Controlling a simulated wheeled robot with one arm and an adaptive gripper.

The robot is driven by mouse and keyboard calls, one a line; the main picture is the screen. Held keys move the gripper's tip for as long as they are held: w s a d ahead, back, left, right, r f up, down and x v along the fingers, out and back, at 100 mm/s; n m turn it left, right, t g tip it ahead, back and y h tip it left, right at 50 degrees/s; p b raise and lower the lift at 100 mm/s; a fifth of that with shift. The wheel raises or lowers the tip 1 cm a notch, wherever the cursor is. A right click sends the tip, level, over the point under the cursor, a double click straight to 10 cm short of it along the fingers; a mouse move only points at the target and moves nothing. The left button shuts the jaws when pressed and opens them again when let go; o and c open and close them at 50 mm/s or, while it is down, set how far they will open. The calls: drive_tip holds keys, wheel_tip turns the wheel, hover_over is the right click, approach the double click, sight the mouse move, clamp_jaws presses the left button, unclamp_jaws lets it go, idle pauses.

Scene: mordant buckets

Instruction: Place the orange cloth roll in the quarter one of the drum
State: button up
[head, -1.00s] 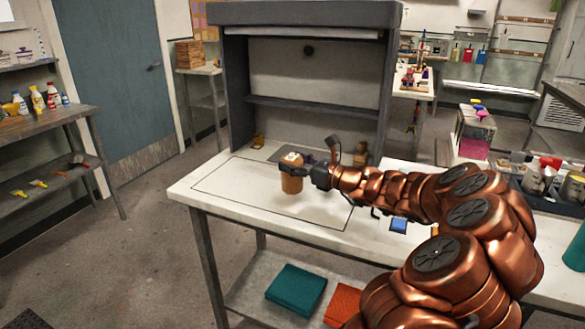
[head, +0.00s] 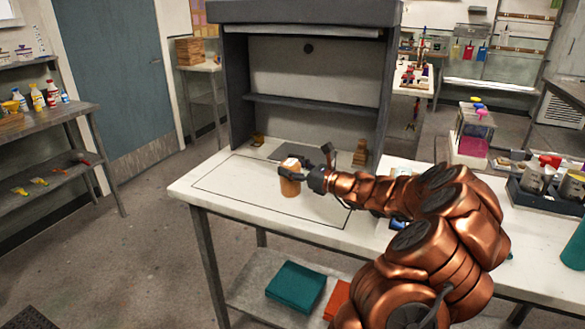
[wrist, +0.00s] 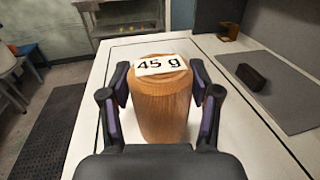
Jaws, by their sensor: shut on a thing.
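My gripper (wrist: 160,105) is shut around a wooden cylinder (wrist: 162,100) with a white "45 g" label on its top. The same cylinder shows in the head view (head: 290,184), over the outlined area of the white table. Its base is hidden by my gripper in the wrist view, and I cannot tell whether it touches the table. No orange cloth roll and no drum with quarters can be made out. An orange folded item (head: 338,299) lies on the shelf under the table, partly behind my arm.
The white table (head: 215,190) has a grey hooded cabinet (head: 232,90) at its back. A small dark block (wrist: 250,77) lies on a grey mat (wrist: 285,100). Teal folded cloth (head: 296,286) is on the lower shelf. A tray of jars (head: 548,190) stands at right.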

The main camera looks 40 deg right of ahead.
drive_tip(key=shift+f, duration=0.15)
drive_tip(key=o, duration=1.2)
drive_tip(key=shift+o, duration=0.2)
drive_tip(key=shift+r, duration=0.2)
drive_tip(key=b+v, duration=0.1)
drive_tip(key=v, duration=1.1)
